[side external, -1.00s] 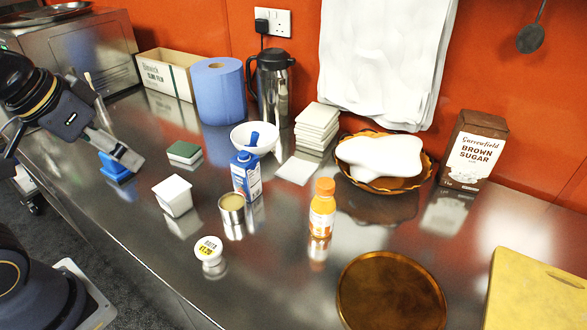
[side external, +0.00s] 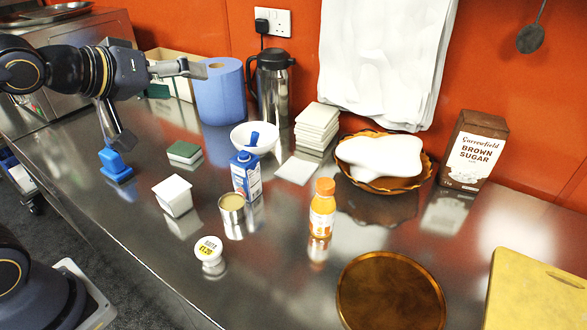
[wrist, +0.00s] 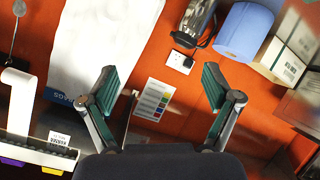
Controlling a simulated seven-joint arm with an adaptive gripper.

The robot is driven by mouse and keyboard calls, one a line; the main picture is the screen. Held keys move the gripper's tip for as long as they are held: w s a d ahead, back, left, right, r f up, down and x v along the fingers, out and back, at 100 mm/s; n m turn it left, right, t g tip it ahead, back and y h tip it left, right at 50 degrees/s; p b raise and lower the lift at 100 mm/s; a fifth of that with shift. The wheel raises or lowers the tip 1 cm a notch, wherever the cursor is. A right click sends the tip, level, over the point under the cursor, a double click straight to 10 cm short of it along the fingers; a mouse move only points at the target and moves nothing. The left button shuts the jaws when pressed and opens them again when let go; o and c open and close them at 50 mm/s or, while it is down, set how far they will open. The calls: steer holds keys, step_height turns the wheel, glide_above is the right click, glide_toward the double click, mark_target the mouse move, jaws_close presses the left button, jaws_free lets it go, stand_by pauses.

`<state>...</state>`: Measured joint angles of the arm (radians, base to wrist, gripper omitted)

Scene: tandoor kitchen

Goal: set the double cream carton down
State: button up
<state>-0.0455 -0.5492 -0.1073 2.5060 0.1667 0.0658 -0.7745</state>
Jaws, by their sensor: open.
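A small blue and white carton (side external: 246,176), which I take to be the double cream carton, stands upright on the steel worktop (side external: 300,275) in the side view. Its print is too small to read. My gripper (side external: 163,104) is at the upper left, raised above the worktop and well apart from the carton. Its two fingers are spread wide with nothing between them. In the wrist view my gripper (wrist: 160,88) is also open and empty, facing the orange wall. The carton does not show in the wrist view.
Around the carton are a white bowl (side external: 254,138), an open tin (side external: 232,208), a white tub (side external: 174,195) and an orange bottle (side external: 322,208). A blue paper roll (side external: 219,92) and a steel flask (side external: 272,90) stand by the wall.

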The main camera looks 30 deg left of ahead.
steer(key=w+d+f+n+t+h, duration=0.1)
steer(key=w+d+f+n+h, duration=0.3)
steer(key=w+f, duration=0.4)
steer(key=n+t+y, duration=0.3)
steer(key=n+t, duration=0.1)
steer(key=n, duration=2.1)
glide_toward(237, 170)
steer(key=w, duration=0.1)
steer(key=w+d, duration=0.1)
steer(key=w, duration=0.3)
steer(key=shift+w+d+r, duration=0.2)
steer(key=shift+w+d, duration=0.05)
steer(key=shift+d, duration=0.15)
steer(key=shift+w+a+f+n+y, duration=0.15)
steer(key=shift+a+n+y, duration=0.05)
steer(key=shift+a+y, duration=0.1)
steer(key=shift+w+a+f+n+y, duration=0.2)
steer(key=shift+a, duration=0.1)
steer(key=w, duration=0.6)
steer(key=shift+w, duration=0.35)
